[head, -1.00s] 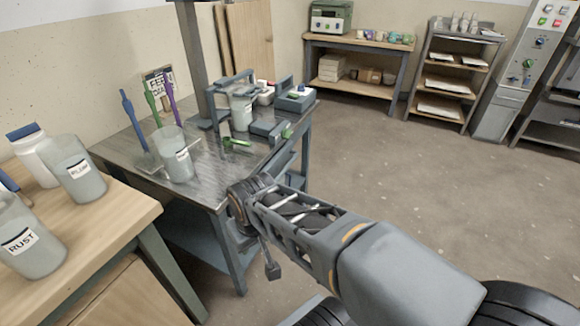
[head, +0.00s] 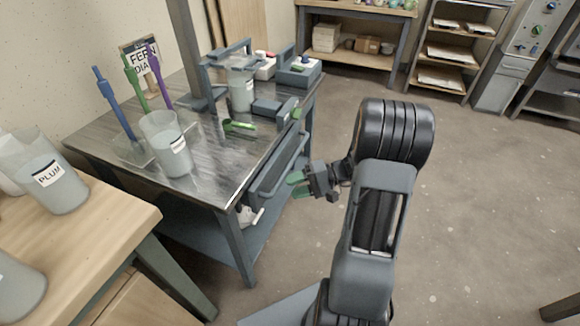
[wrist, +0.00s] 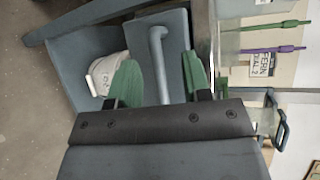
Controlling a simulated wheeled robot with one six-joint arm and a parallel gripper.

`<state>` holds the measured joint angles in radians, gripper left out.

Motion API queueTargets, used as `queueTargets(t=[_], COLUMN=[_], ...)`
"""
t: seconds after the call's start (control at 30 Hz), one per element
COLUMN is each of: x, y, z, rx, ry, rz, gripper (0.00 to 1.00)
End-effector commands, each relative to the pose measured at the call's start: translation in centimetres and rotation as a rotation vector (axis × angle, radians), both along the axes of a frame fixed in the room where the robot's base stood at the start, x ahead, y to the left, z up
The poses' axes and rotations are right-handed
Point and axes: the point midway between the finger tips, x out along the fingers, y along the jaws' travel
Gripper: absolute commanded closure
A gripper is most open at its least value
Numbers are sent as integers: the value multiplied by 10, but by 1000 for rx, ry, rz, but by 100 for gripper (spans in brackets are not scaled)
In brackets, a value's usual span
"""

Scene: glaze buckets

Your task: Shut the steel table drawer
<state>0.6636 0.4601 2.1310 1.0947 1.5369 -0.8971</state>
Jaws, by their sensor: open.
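The steel table (head: 205,150) stands at left centre in the head view. Its grey drawer (head: 278,172) is under the right edge of the top, and the front appears to stand out from that edge; how far is hard to tell. My gripper (head: 298,185), with green fingertips, is just right of the drawer front, open and empty. In the wrist view, the drawer front (wrist: 178,40) faces my gripper (wrist: 162,80). The grey bar handle (wrist: 160,62) shows between the open fingers; I cannot tell whether they touch it.
A white bucket (wrist: 108,72) is on the table's lower shelf. A cup (head: 166,143), a green scoop (head: 238,126) and frames stand on top. A wooden bench (head: 100,222) with labelled buckets is at near left. The floor (head: 480,210) to the right is clear.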

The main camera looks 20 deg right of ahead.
Motion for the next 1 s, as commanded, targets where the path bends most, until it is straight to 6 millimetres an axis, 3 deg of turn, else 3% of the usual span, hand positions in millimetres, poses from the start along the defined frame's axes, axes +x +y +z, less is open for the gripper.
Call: queueTargets(t=[0.03, 0.2, 0.3, 0.43, 0.57, 1.0], x=[8, 23, 24, 25, 33, 92], y=[-21, -80, -104, -121, -120, -65], z=[-15, -38, -48, -56, -56, -41], rx=[82, 243, 286, 308, 313, 313], ry=[-46, -234, -314, -375, -396, -397], rz=[-88, -334, -438, -517, -542, -540], gripper=[56, 56, 56, 56, 56, 56])
